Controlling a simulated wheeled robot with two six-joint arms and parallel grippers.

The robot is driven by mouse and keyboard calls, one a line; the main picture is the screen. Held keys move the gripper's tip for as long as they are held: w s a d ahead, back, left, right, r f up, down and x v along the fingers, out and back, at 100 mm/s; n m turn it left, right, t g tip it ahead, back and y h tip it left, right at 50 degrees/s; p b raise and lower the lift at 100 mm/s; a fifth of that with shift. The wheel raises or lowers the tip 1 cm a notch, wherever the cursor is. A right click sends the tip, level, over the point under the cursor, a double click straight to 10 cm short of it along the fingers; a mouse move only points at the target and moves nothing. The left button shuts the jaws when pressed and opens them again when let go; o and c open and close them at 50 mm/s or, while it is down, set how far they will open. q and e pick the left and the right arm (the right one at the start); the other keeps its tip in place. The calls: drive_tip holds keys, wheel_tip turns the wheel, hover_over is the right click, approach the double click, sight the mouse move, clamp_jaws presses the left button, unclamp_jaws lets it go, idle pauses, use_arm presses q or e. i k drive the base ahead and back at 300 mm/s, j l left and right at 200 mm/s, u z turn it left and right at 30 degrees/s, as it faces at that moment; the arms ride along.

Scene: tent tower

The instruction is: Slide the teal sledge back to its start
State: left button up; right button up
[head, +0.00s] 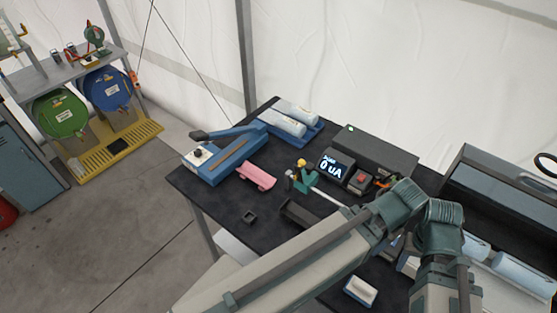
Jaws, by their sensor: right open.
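A small teal piece with a yellow knob (302,181), which looks like the sledge, stands near the middle of the dark table. A pale metal rod (328,196) runs from it to the lower right, toward my arm. My right arm (440,215) is bent across the lower right and covers the table behind it, including the rod's far end. Its gripper fingers are hard to make out among the arm parts; the gripper is open. I see no contact between it and the teal piece. My left gripper is out of view.
A blue device with a lever (222,157), a pink block (257,176) and a blue tray of white bottles (287,124) stand left and behind. A meter reading 0 uA (333,164) stands right of the teal piece. A small dark square (249,216) lies in front, with bare table around it.

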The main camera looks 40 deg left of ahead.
sight(310, 176)
drive_tip(key=k+j+u, duration=0.1)
drive_tip(key=u, duration=0.9)
drive_tip(key=k+u, duration=0.2)
drive_tip(key=k, duration=0.8)
drive_tip(key=i+l, duration=0.35)
